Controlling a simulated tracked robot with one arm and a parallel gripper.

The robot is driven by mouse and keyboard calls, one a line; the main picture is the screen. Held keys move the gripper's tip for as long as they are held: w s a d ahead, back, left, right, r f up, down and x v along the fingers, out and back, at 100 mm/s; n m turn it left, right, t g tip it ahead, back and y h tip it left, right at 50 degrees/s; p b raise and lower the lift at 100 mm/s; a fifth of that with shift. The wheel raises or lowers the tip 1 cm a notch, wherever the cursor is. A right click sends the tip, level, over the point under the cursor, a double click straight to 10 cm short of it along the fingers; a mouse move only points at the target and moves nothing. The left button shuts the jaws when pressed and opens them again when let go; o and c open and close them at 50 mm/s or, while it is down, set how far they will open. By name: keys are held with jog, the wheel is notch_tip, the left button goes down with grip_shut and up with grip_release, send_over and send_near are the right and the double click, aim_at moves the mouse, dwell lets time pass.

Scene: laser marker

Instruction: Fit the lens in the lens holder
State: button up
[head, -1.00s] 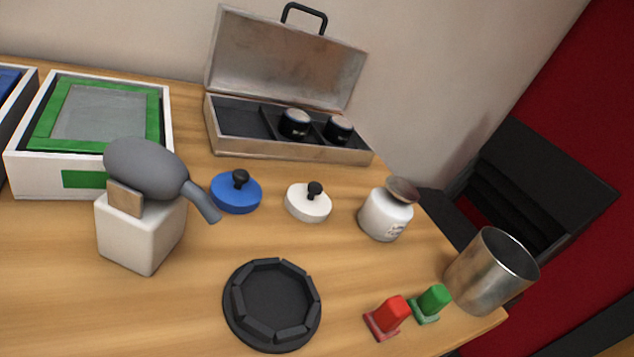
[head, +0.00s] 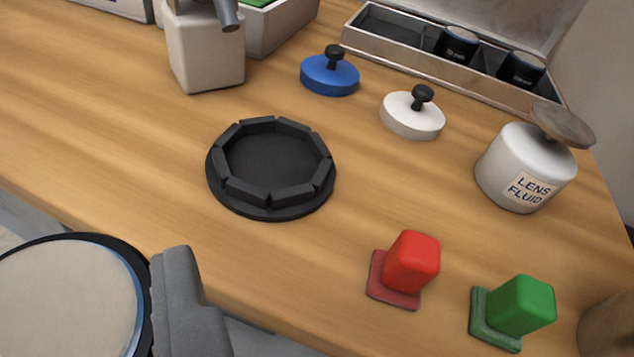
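The lens (head: 65,300) is a large pale disc with a black rim and a bluish edge at the lower left, cut off by the picture border. My gripper (head: 185,305) shows as one grey finger against the lens's right edge; the other finger is out of view. The lens is held in front of the table's near edge, with no other support in sight. The lens holder, which I take to be the black round base with a ring of raised segments (head: 270,160), lies flat and empty on the table, up and right of the lens.
Red (head: 411,262) and green (head: 522,305) blocks stand near the front edge. A lens fluid jar (head: 520,170) is at right. Blue (head: 329,76) and white (head: 412,116) knobbed discs sit behind the holder. A white block (head: 205,50) stands behind left. Table around the holder is clear.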

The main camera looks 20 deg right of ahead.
send_over(279, 175)
jog(key=shift+f, duration=0.7)
notch_tip(279, 175, down, 4)
jog(key=shift+r+b, duration=0.15)
jog(key=shift+b, duration=0.6)
jog(key=shift+r, duration=0.1)
jog(key=o, duration=1.1)
jog(key=shift+c, duration=0.2)
jog(key=shift+s+d+r, duration=0.15)
jog(key=shift+s+r, duration=0.05)
jog(key=shift+s, duration=0.25)
jog(key=p+v, duration=0.1)
jog(key=v, duration=1)
jog(key=shift+s+f+p, duration=0.1)
jog(key=shift+p, duration=0.25)
